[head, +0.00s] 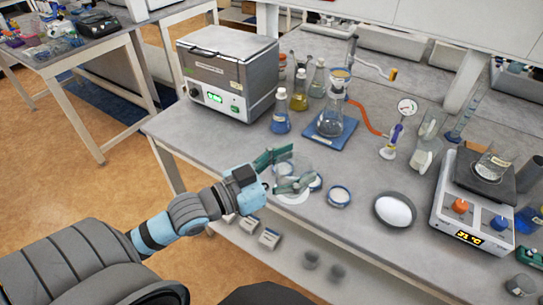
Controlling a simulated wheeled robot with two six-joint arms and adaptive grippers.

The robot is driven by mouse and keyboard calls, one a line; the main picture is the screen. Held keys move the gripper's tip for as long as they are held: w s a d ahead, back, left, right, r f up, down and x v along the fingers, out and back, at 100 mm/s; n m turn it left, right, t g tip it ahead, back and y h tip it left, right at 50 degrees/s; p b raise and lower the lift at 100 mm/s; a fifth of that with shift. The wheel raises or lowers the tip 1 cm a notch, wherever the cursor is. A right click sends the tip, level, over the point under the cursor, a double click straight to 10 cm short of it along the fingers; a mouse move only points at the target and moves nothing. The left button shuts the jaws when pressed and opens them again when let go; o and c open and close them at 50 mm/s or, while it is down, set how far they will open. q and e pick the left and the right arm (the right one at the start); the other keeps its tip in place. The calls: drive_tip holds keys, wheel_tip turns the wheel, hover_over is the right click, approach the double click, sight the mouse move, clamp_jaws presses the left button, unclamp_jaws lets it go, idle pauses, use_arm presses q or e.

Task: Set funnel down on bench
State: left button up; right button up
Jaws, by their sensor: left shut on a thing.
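My left gripper (284,172) reaches in from the lower left over the front part of the bench (235,148). Its green fingers are shut on the funnel (298,163), a clear, pale thing that shows between and behind them. The fingers hide part of it, and its lower end is hard to make out. I cannot tell whether it touches the bench. A white round dish (292,198) lies right below the fingers. My right gripper is not in view.
A lidded dish (339,196) and a white powder bowl (395,210) stand to the right, before a hotplate (478,205). A flask (331,120) on a blue pad, bottles (280,118) and a grey bath (228,75) stand behind. The bench's left front is clear.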

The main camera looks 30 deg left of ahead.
use_arm(q)
drive_tip(key=w+a+r+n+t+y+b, duration=0.1)
drive_tip(key=w+a+r+n+y+b, duration=0.4)
drive_tip(key=w+a, duration=0.45)
drive_tip(key=w+a+r+n+y+b, duration=0.2)
drive_tip(key=w+a+y+b, duration=0.3)
drive_tip(key=a, duration=0.7)
drive_tip(key=shift+y, duration=0.8)
drive_tip(key=f+b, duration=0.1)
drive_tip(key=f, duration=0.5)
drive_tip(key=f+b, duration=0.2)
drive_tip(key=f, duration=0.4)
drive_tip(key=f+b, duration=0.1)
drive_tip(key=f, duration=0.6)
drive_tip(key=shift+w+a+b, duration=0.25)
drive_tip(key=shift+w+b, duration=0.1)
drive_tip(key=shift+w, duration=0.05)
drive_tip(key=shift+r, duration=0.1)
drive_tip(key=o, duration=1.2)
drive_tip(key=shift+o, duration=0.2)
